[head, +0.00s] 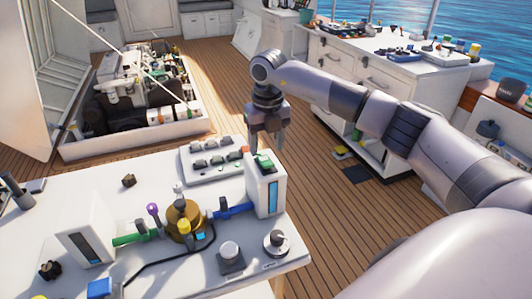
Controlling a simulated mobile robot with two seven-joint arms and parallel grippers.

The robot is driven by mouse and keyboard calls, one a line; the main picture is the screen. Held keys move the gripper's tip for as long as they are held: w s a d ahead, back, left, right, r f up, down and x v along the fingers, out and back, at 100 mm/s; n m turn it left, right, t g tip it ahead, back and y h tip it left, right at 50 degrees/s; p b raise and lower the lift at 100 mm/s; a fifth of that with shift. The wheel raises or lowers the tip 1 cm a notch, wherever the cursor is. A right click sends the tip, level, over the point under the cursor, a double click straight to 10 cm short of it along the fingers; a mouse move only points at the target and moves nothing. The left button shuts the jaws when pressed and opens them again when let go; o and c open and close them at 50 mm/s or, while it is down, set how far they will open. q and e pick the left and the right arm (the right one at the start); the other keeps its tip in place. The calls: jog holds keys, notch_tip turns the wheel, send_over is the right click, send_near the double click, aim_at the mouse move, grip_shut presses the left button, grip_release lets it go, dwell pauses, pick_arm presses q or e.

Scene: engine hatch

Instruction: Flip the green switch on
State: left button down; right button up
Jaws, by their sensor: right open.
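A green switch (264,161) shows on top of the white upright box (267,190) at the right end of the worktable. Whether it is on or off is too small to tell. My right gripper (267,147) points down just above and behind the green switch, with its fingers apart and nothing between them. I cannot tell whether a fingertip touches the switch. My left gripper is not in view.
A white panel (190,172) with rows of dark switches lies beside the box. A brass part (184,222) with coloured valves stands mid-table (120,203). Round knobs (277,243) sit at the front edge.

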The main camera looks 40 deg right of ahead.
aim_at(266, 163)
jog(key=shift+s+r, duration=0.15)
jog(key=shift+r, duration=1.7)
